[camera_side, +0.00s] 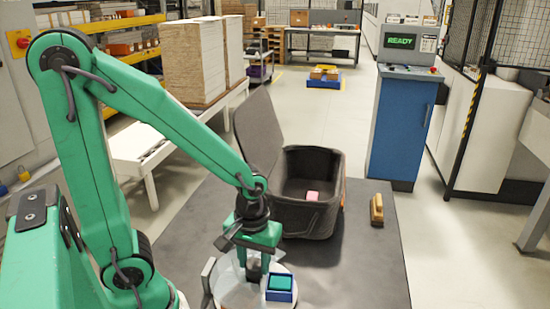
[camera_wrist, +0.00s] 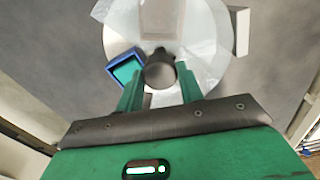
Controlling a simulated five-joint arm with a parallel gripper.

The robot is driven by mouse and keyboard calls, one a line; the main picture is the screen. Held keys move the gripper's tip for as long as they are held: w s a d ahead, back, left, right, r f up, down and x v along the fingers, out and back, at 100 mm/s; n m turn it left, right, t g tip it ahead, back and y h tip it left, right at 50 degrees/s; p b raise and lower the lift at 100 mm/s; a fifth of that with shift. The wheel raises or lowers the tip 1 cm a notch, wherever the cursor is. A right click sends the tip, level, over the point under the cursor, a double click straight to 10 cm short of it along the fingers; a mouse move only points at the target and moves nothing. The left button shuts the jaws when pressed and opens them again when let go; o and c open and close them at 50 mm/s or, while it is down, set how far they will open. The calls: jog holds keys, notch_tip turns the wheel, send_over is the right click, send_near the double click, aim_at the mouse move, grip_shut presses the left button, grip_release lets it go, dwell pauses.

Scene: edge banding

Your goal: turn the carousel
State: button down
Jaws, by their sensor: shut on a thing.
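The carousel (camera_wrist: 118,38) is a round pale disc on the dark bench, directly below my gripper. A dark round knob (camera_wrist: 160,74) stands up near its middle in the wrist view. My gripper (camera_wrist: 160,85) is shut on this knob, with a green finger on each side. In the side view my gripper (camera_side: 254,262) hides much of the knob and disc. A small blue tray (camera_wrist: 110,63) with a green block (camera_wrist: 128,70) in it sits on the disc, left of the knob in the wrist view. Clear, filmy material (camera_wrist: 203,40) lies over part of the disc.
A dark open bin (camera_side: 310,217) with a raised lid (camera_side: 257,130) stands behind the carousel; a pink block (camera_side: 312,196) is inside. A wooden-looking brush or block (camera_side: 377,209) lies to the right. A pale upright piece (camera_wrist: 240,32) stands at the disc's edge. The bench's right front is clear.

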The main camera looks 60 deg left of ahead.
jog(key=shift+n, duration=11.3)
jog(key=c, duration=0.9)
grip_release()
jog(key=shift+r, duration=0.15)
